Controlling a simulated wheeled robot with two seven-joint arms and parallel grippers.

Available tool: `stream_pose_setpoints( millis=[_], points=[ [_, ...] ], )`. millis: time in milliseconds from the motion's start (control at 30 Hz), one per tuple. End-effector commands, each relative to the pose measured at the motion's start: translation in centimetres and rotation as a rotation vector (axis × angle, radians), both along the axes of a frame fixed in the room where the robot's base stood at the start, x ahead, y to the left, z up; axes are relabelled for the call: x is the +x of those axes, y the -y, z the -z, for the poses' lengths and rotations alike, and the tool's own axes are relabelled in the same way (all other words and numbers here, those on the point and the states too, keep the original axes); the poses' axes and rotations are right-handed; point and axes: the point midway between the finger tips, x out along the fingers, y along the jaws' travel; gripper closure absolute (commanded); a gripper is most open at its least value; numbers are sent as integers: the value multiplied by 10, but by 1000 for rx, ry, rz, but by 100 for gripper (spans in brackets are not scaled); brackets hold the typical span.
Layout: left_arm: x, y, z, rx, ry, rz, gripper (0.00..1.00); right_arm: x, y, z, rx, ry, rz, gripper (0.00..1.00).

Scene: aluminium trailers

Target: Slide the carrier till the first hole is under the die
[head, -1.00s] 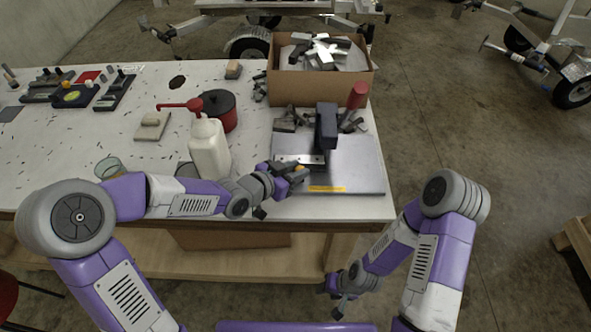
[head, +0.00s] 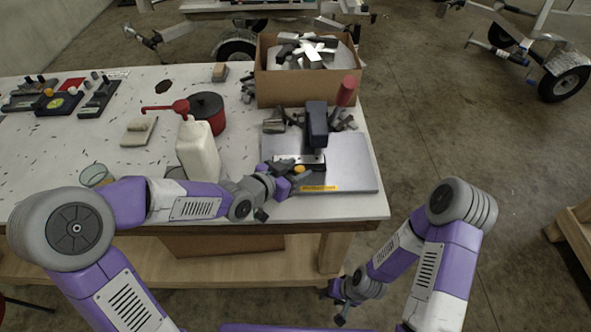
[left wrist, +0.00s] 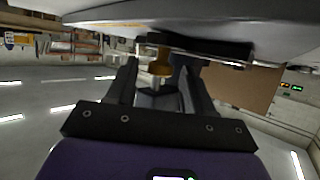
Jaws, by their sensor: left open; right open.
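A hand press (head: 317,124) with a dark upright body and a red-capped lever (head: 347,90) stands on a grey metal plate (head: 350,175) at the table's right front corner. The carrier (head: 312,159), a metal strip with dark holes, lies low at the press's front. An orange-yellow knob (head: 299,168) sits at its near side. My left gripper (head: 298,177) is open at the knob. In the left wrist view the knob (left wrist: 160,65) shows between the open fingers (left wrist: 158,90); contact is unclear. The die and hole alignment are hidden. My right gripper (head: 338,302) is open, low before the table.
A cardboard box (head: 300,88) of metal pieces is behind the press. Loose dark parts (head: 273,126) lie beside it. The plate's right side is clear.

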Motion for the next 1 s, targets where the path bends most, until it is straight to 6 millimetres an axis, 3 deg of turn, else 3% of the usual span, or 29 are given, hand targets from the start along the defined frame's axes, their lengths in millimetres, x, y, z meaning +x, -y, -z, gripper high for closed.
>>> stream_pose_setpoints(
  millis=[167,533,1000],
  points=[
    [-9,-9,-8,2,1,-2,48,0,0,-8,0,0,0,57],
    [-48,-42,-29,3,0,-2,48,0,0,-36,0,0,0,57],
    [-53,-45,-29,-1,-1,0,48,0,0,-37,0,0,0,57]
  ],
)
